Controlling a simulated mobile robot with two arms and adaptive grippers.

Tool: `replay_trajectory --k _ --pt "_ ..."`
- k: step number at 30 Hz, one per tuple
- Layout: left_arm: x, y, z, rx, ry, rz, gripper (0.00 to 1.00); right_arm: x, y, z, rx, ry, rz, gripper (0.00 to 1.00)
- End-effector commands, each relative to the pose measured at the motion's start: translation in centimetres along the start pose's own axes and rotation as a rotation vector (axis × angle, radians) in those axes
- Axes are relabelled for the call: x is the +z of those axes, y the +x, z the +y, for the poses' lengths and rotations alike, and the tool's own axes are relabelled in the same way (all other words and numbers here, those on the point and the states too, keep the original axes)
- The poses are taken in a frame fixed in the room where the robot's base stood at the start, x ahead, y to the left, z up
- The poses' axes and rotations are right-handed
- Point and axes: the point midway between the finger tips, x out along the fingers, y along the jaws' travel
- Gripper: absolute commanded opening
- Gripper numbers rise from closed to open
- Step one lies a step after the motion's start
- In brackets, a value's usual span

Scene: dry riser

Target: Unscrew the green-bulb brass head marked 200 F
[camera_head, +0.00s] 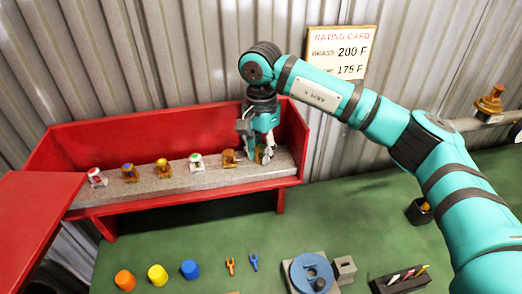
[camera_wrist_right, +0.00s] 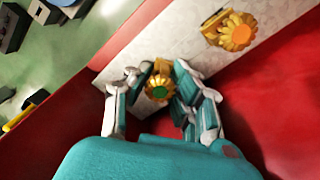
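The green-bulb brass head (camera_wrist_right: 160,88) sits at the right end of the shelf row, its green centre facing the wrist camera. In the head view the brass head (camera_head: 261,154) is partly covered by my right gripper (camera_head: 257,150). In the wrist view the fingertips of my right gripper (camera_wrist_right: 161,72) are on both sides of its base and look closed on it. The 200 F mark on the head cannot be read. A rating card (camera_head: 342,52) on the wall links brass with 200 F. My left gripper is not in view.
A brass head with an orange centre (camera_head: 229,158) stands just left on the grey shelf (camera_head: 213,176), with several other heads beyond. The red cabinet's walls (camera_head: 294,125) enclose the row. The green bench (camera_head: 200,235) holds coloured caps, small forks and a blue round fixture (camera_head: 312,272).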

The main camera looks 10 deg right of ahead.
Motion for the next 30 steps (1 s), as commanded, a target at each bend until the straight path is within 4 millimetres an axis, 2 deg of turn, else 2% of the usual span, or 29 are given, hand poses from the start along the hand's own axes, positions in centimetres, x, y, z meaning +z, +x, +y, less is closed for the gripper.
replay_trajectory --k 1,4,11,14,21,24,30 --pt "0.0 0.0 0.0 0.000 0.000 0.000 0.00 0.0 0.0 0.0 0.001 0.000 0.000 0.13" --pt "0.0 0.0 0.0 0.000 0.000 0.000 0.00 0.0 0.0 0.0 0.001 -0.001 0.000 0.00" --pt "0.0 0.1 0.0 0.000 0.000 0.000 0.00 0.0 0.1 0.0 0.001 -0.013 0.000 0.00" --pt "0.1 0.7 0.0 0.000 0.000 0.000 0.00 0.0 0.2 0.0 0.000 -0.106 0.001 0.00" --pt "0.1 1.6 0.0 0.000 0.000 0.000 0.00 0.0 0.1 0.0 0.001 -0.440 0.000 0.00" --pt "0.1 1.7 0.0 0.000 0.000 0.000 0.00 0.0 0.1 0.0 0.002 -0.497 0.000 0.00" --pt "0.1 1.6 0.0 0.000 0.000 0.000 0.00 0.0 0.0 0.0 0.002 -0.504 0.000 0.00"
